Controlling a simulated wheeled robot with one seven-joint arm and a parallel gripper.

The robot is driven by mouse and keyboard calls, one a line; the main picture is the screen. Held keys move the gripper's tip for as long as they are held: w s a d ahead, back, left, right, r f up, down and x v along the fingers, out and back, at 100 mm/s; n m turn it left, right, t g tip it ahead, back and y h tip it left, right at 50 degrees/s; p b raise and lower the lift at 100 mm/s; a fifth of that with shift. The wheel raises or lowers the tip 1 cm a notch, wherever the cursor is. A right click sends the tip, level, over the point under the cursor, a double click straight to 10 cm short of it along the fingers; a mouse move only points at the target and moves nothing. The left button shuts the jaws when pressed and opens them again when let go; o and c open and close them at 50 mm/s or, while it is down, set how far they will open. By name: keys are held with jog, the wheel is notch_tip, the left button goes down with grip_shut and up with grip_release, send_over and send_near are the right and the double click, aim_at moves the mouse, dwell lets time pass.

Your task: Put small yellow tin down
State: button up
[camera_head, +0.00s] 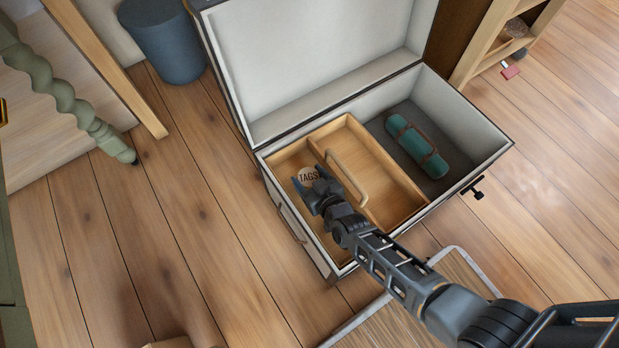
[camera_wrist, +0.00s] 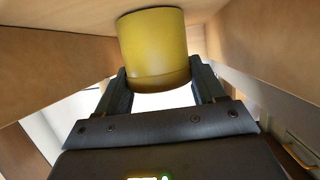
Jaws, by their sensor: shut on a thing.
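The small yellow tin (camera_wrist: 153,45) is between the two fingers of my gripper (camera_wrist: 160,82) in the wrist view. In the head view its pale round lid (camera_head: 308,175), marked TAGS, shows just beyond my gripper (camera_head: 317,192). My gripper is shut on the tin, inside the left compartment of a wooden tray (camera_head: 395,178) with a raised handle. The tray sits in the left part of an open pale case (camera_head: 462,125). The tin's far end is close to a wooden surface; I cannot tell whether it touches.
A teal roll with brown straps (camera_head: 417,147) lies in the case's right part. The case lid (camera_head: 320,50) stands open behind. The tray's handle (camera_head: 347,178) rises right of my gripper. A dark blue bin (camera_head: 165,40) stands at back left. Floorboards (camera_head: 170,235) are clear at left.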

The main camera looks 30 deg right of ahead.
jog(key=shift+f, duration=0.1)
jog(key=o, duration=1.1)
jog(key=shift+o, duration=0.2)
jog(key=shift+s+r, duration=0.1)
jog(key=shift+r, duration=0.15)
jog(key=shift+p+v, duration=1.35)
jog(key=shift+v, duration=2.25)
